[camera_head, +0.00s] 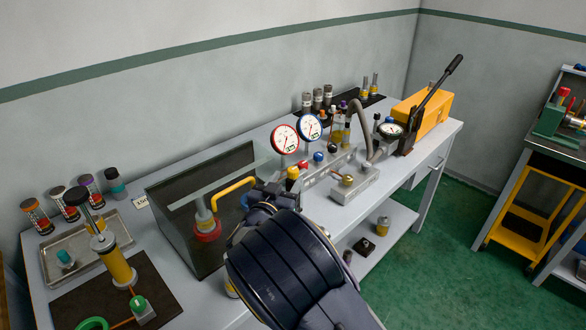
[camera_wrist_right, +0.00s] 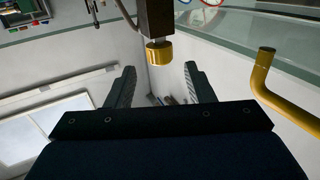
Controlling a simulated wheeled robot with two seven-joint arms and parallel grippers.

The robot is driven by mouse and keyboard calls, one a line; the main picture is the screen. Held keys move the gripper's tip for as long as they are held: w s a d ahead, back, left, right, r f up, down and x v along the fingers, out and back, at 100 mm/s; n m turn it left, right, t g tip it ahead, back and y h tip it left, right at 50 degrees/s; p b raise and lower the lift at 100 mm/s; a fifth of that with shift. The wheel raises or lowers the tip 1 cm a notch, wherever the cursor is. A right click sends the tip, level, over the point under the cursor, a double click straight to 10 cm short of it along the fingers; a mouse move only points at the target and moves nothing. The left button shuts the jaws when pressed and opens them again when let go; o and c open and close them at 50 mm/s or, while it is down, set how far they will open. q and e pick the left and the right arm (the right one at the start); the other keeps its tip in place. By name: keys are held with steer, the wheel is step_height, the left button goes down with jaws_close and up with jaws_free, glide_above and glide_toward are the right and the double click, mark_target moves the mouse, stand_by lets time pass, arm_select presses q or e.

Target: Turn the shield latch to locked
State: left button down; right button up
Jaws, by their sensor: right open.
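The shield (camera_head: 215,205) is a dark see-through box at the left of the bench, with a bent yellow handle (camera_head: 235,188) on its front. The handle also shows at the right of the right wrist view (camera_wrist_right: 270,85). In that view a short brass-yellow cylinder (camera_wrist_right: 159,53), probably the latch knob, hangs from a dark post (camera_wrist_right: 154,20). My right gripper (camera_head: 268,192) is at the shield's right end; its open fingers (camera_wrist_right: 161,88) lie either side of the knob's line, with no contact visible. My left gripper is out of view.
Two round gauges (camera_head: 285,139) and a grey valve block (camera_head: 325,168) stand to the right of my gripper. A yellow pump with a long black lever (camera_head: 430,95) is farther right.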

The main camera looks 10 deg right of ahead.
mark_target(291, 173)
steer(key=p+x, duration=0.1)
steer(key=x, duration=0.4)
steer(key=shift+w+d, duration=0.1)
steer(key=shift+w, duration=0.2)
